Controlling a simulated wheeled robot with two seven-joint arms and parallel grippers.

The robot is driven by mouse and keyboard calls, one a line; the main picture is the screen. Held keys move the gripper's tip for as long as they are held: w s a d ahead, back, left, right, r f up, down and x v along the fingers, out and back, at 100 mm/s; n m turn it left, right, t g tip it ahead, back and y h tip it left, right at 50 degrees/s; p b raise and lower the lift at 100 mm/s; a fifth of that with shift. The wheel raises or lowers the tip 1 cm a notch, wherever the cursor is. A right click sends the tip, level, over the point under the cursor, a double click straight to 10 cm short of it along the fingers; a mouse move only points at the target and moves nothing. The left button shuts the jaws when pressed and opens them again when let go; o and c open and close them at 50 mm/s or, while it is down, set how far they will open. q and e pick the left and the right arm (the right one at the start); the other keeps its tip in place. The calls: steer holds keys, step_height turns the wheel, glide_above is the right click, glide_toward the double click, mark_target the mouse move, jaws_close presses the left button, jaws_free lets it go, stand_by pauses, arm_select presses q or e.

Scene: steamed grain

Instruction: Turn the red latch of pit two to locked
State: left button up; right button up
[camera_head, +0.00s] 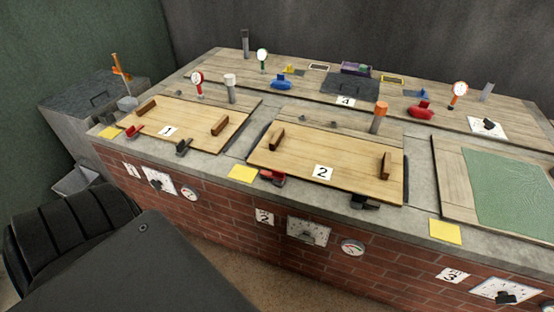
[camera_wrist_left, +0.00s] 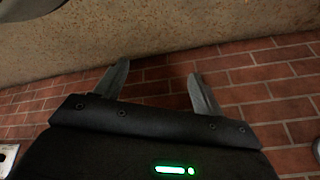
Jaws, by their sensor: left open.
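The pit two lid (camera_head: 300,160) is a pale wooden board with two brown handles and a white "2" card, lying on the counter in the head view. The red latch of pit two (camera_head: 271,177) sits at the lid's front left corner, near the counter's front edge. It is small here, and I cannot tell its exact turn. My left gripper (camera_wrist_left: 158,72) shows in the left wrist view, open and empty, with its two fingers pointing at the brick front. The latch is not in that view. My right gripper is not seen.
A dark latch (camera_head: 365,201) sits at the lid's front right. A yellow card (camera_head: 243,173) lies left of the red latch. The pit one lid (camera_head: 190,125) has its own red latch (camera_head: 134,131). A dial (camera_head: 308,232) is on the brick front below. A green mat (camera_head: 515,185) lies right.

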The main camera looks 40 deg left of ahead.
arm_select(q)
steer(key=w+a+r+t+b, duration=0.2)
steer(key=w+a+r+t, duration=0.1)
steer(key=w, duration=0.7)
steer(key=w+a+r+n+t+y+b, duration=0.1)
steer(key=w+a+r+t+b, duration=0.1)
steer(key=w+r, duration=0.3)
steer(key=w+a+r+n+t+y+b, duration=0.1)
steer(key=w+a+r+t+b, duration=0.1)
steer(key=w+r, duration=0.4)
steer(key=w+a+r+n+t+y+b, duration=0.1)
steer(key=w+r, duration=0.4)
steer(key=r, duration=0.7)
steer(key=shift+w+a+r+n+t+y+b, duration=0.15)
steer(key=shift+a+n+t+y+b, duration=0.35)
steer(key=shift+t, duration=0.6)
steer(key=n+t+b, duration=0.1)
steer(key=t, duration=0.1)
glide_toward(278, 173)
steer(key=shift+y, duration=0.4)
steer(key=x, duration=0.9)
steer(key=shift+w+f, duration=0.25)
steer(key=shift+w, duration=0.2)
steer(key=shift+w+a, duration=0.1)
steer(key=shift+w, duration=0.25)
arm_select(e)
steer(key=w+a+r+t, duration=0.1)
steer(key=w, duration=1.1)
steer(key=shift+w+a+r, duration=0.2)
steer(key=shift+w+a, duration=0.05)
